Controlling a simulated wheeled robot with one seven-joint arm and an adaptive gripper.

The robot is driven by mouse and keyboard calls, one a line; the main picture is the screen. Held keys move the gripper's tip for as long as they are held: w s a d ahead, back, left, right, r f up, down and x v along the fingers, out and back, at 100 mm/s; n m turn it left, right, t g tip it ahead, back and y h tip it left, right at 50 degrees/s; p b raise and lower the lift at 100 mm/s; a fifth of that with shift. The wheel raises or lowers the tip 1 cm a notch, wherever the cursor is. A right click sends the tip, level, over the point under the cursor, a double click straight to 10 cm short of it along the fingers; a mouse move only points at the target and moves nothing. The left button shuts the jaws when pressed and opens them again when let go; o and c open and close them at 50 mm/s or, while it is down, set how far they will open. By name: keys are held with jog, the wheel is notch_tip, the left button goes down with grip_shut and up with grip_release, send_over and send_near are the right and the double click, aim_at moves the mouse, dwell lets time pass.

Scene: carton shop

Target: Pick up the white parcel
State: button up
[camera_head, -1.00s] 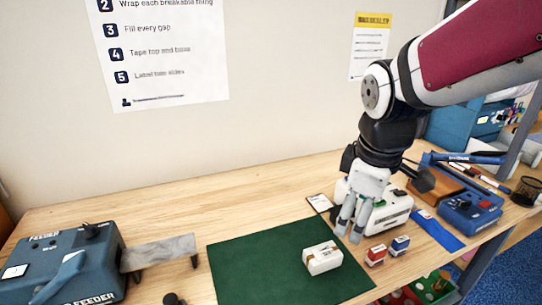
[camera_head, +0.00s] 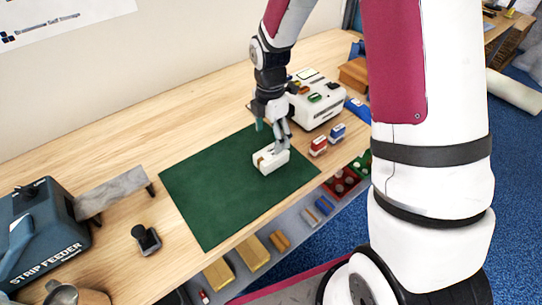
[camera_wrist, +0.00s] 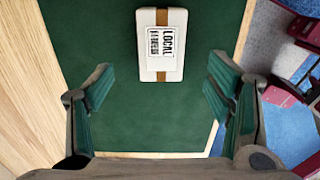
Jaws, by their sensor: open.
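The white parcel (camera_head: 270,159) is a small white box with a brown tape band, lying on the green mat (camera_head: 215,195) near its right side. In the wrist view the parcel (camera_wrist: 147,42) shows a printed label reading "LOCAL" and lies flat on the mat (camera_wrist: 150,120), beyond the fingertips. My gripper (camera_head: 272,131) is above the mat, close to the parcel in the head view. In the wrist view its two fingers (camera_wrist: 160,82) are spread apart with only mat between them. The gripper is empty.
Red and blue stamps (camera_head: 318,146) and a white label printer (camera_head: 318,100) stand right of the mat. A strip feeder (camera_head: 45,235) and a small black object (camera_head: 145,239) are at the left. A shelf with boxes lies below the table's front edge.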

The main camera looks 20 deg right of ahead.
aim_at(271, 152)
jog(key=shift+d+f+p, duration=0.15)
jog(key=shift+f+p, duration=0.55)
jog(key=shift+f, duration=3.8)
jog(key=c, duration=1.4)
jog(key=shift+r, duration=0.2)
